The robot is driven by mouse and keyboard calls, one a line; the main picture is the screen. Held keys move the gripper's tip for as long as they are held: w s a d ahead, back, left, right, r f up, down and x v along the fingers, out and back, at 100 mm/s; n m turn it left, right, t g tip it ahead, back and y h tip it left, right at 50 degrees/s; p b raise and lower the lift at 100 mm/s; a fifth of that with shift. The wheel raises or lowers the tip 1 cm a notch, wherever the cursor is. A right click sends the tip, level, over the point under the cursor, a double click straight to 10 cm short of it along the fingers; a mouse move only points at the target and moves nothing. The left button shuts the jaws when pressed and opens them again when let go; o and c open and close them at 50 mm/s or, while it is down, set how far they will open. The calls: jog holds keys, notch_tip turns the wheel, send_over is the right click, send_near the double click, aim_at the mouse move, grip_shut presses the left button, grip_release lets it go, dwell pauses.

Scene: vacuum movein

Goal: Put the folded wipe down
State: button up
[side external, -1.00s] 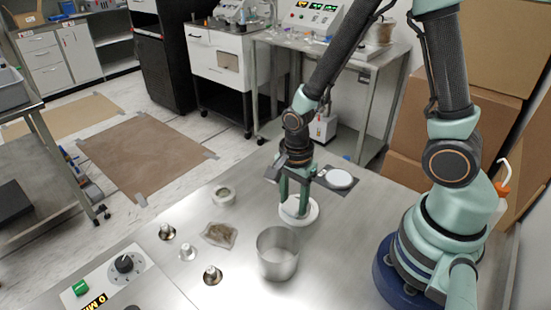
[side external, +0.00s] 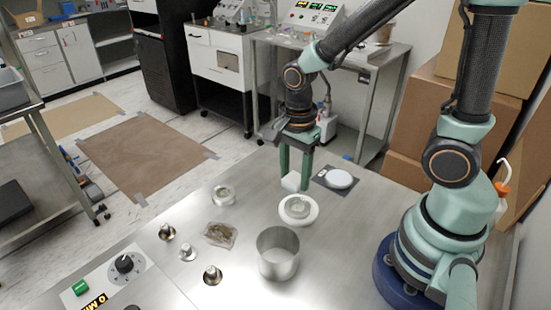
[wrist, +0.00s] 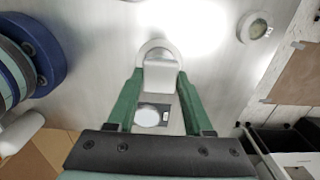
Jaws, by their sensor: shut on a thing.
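The folded wipe (side external: 291,182) is a small white block between the fingertips of my gripper (side external: 296,180). My gripper is shut on it, behind the white round dish (side external: 286,217). In the wrist view the wipe (wrist: 160,78) sits between the green fingers and overlaps the near edge of the dish (wrist: 157,43). I cannot tell whether the wipe touches the bench or hangs just above it. A metal ring-shaped piece (side external: 299,208) lies on the dish.
A dark pad with a white disc (side external: 340,179) lies right of my gripper. An open metal cup (side external: 278,253) stands in front of the dish. A round metal piece (side external: 223,194), a clear bag (side external: 220,235) and several small metal weights are to the left.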

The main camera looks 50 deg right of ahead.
dwell(0.4)
jog(key=w+d+r, duration=0.9)
jog(key=w+d, duration=0.4)
jog(key=w, duration=0.1)
jog(key=f, duration=1.9)
jog(key=shift+w+d, duration=0.1)
jog(key=shift+w, duration=0.1)
jog(key=shift+f, duration=0.1)
jog(key=o, duration=1.2)
